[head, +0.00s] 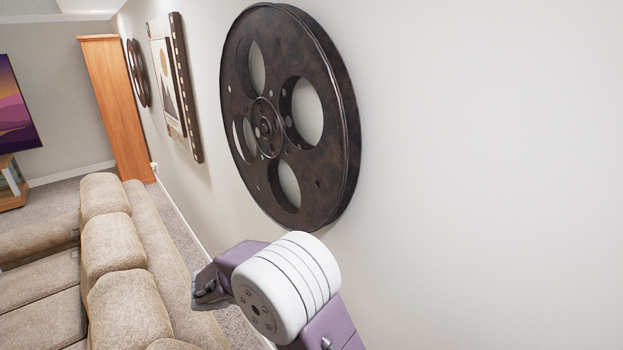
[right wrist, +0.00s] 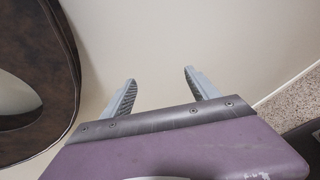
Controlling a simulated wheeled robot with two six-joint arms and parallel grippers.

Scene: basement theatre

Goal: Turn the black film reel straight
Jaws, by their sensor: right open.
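A large dark brown-black film reel (head: 266,128) with round cutouts hangs on the white wall in the head view. Its edge also shows at the left of the right wrist view (right wrist: 45,45). I cannot tell how far it is turned from straight. My right gripper (head: 203,288) is low and left of the reel's bottom edge, apart from it. In the right wrist view its two fingers (right wrist: 160,78) are spread with nothing between them, facing bare wall. My left gripper is not in view.
A second, smaller-looking reel (head: 143,74) and a framed picture (head: 170,95) with a film-strip edge hang farther along the wall. A beige sofa (head: 115,245) stands at left, beside a narrow carpet strip. An orange-brown wooden cabinet (head: 115,110) is at the back. The wall right of the reel is bare.

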